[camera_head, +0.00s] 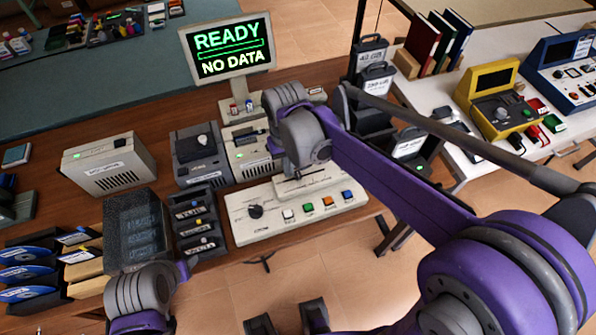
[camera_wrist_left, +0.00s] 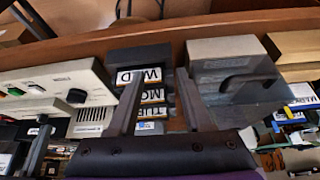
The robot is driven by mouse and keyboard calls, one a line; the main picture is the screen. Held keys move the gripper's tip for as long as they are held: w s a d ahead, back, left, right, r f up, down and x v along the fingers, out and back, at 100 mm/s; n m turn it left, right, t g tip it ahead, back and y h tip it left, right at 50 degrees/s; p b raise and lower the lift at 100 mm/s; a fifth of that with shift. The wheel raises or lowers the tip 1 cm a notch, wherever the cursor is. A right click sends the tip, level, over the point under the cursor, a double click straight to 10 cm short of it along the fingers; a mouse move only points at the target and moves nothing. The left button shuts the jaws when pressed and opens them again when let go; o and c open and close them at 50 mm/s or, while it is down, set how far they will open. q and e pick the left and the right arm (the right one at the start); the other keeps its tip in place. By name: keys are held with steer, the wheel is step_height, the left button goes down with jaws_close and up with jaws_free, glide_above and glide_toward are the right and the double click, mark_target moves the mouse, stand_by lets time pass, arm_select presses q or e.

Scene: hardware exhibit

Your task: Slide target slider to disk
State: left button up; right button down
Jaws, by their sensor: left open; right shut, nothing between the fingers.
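A cream control panel (camera_head: 265,228) with a black knob and several coloured buttons lies at the table's front. It also shows in the left wrist view (camera_wrist_left: 50,85). The slider cannot be made out for certain; my right wrist covers the panel's back part. My right gripper (camera_head: 296,165) is over that part, shut and empty, its fingertips mostly hidden. A monitor (camera_head: 230,50) reads "READY" and "NO DATA". My left gripper (camera_wrist_left: 160,100) is open, fingers over a stack of dark labelled cases (camera_wrist_left: 150,75); the stack is left of the panel in the head view (camera_head: 197,222).
A dark see-through box (camera_head: 135,235) stands left of the stack, and blue disks (camera_head: 30,272) lie farther left. A beige device (camera_head: 108,165) and a dark device (camera_head: 200,155) stand behind. A white table with a yellow instrument (camera_head: 492,95) is at right.

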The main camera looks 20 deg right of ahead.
mark_target(300, 173)
arm_select(q)
steer(key=shift+s+f+b, duration=0.2)
steer(key=shift+f+b, duration=0.55)
steer(key=shift+f, duration=0.15)
arm_select(e)
steer(key=shift+f, duration=1.2)
steer(key=shift+w+d, duration=0.1)
steer(key=shift+d, duration=1.6)
arm_select(q)
steer(key=shift+r, duration=0.15)
arm_select(e)
steer(key=shift+a, duration=0.25)
steer(key=shift+r+p, duration=2.35)
steer(key=shift+r, duration=1.2)
arm_select(q)
steer(key=r, duration=0.1)
steer(key=w+r, duration=0.1)
steer(key=r, duration=0.3)
steer(key=shift+w+r, duration=0.15)
steer(key=shift+w, duration=0.15)
steer(key=shift+s, duration=0.1)
arm_select(e)
steer(key=shift+f, duration=0.1)
